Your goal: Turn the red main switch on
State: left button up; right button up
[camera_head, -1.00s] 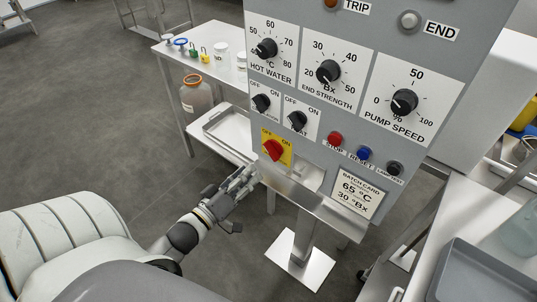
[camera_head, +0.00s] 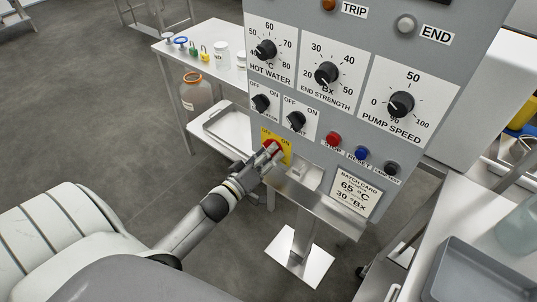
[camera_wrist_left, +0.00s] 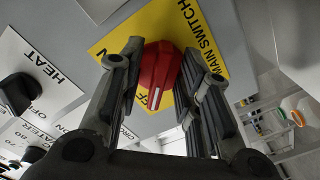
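The red main switch (camera_head: 272,147) is a red knob on a yellow plate (camera_head: 286,158) at the lower left of the grey control panel. My left gripper (camera_head: 268,153) is at the knob and partly hides it in the head view. In the left wrist view, the red knob (camera_wrist_left: 158,72) sits between the two open fingers (camera_wrist_left: 155,85) of that gripper. A white line marks the knob's face. I cannot tell whether the fingers touch it. The yellow plate's "MAIN SWITCH" label (camera_wrist_left: 205,40) shows beside the right finger. My right gripper is not in view.
Two black OFF/ON knobs (camera_head: 295,121) are just above the main switch. Red (camera_head: 334,139), blue (camera_head: 361,153) and black (camera_head: 391,168) buttons are to its right. A metal ledge (camera_head: 310,195) juts out below. A side table (camera_head: 190,45) with padlocks and jars stands behind left.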

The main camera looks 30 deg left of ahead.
pick_arm(q)
jog(key=c, duration=0.7)
grip_shut()
